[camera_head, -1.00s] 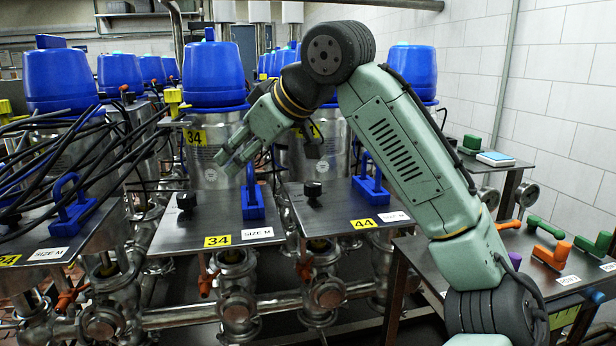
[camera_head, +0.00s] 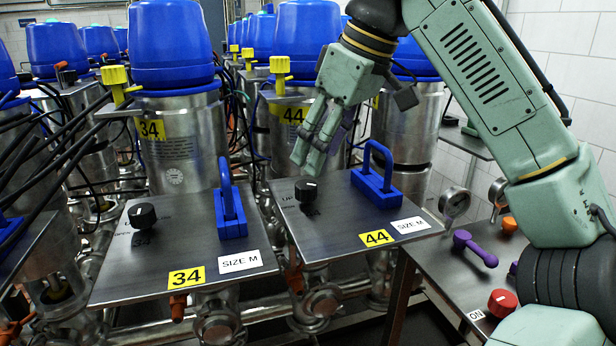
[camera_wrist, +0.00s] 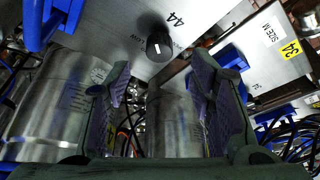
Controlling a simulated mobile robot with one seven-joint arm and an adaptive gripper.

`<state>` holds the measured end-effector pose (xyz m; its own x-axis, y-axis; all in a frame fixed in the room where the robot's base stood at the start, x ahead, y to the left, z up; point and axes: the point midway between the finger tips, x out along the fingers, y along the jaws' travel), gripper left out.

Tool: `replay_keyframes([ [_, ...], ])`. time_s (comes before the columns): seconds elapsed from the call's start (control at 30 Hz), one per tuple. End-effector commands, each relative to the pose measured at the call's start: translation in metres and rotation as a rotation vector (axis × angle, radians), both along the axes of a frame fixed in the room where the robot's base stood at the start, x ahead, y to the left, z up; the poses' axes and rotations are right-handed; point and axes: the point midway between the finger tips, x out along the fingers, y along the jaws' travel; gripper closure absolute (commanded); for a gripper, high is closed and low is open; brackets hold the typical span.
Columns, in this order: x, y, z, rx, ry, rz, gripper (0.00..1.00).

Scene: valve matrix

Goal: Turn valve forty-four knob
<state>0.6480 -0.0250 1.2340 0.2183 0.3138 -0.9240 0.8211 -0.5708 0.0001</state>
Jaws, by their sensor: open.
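The valve forty-four knob (camera_head: 307,190) is a small black round knob with a white mark, on the metal plate (camera_head: 340,232) with the yellow 44 label. My gripper (camera_head: 308,154) is open and empty, pointing down above and slightly behind the knob, apart from it. In the wrist view the knob (camera_wrist: 158,46) shows beyond the fingertips, between the two spread fingers of my gripper (camera_wrist: 161,66). The plate's lettering near the knob is partly hidden.
A blue handle (camera_head: 376,185) stands right of the knob on the same plate. The neighbouring plate 34 has a similar black knob (camera_head: 142,215) and a blue handle (camera_head: 230,210). Steel blue-topped canisters stand behind. A side table with a purple lever (camera_head: 475,248) is at right.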

Motion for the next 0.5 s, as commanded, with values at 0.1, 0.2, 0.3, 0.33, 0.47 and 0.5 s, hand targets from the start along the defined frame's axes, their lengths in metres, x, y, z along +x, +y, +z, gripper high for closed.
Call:
replay_keyframes([
  [0.1,0.005,0.008,-0.023,0.002,0.002,0.004,0.51],
  [0.2,0.009,0.014,-0.038,0.003,0.001,0.005,0.51],
  [0.3,0.012,0.017,-0.048,0.002,0.001,0.002,0.51],
  [0.33,0.012,0.018,-0.051,0.002,0.001,0.002,0.51],
  [0.47,0.014,0.020,-0.057,0.001,-0.001,0.001,0.51],
  [0.5,0.014,0.021,-0.058,0.000,-0.002,0.001,0.51],
])
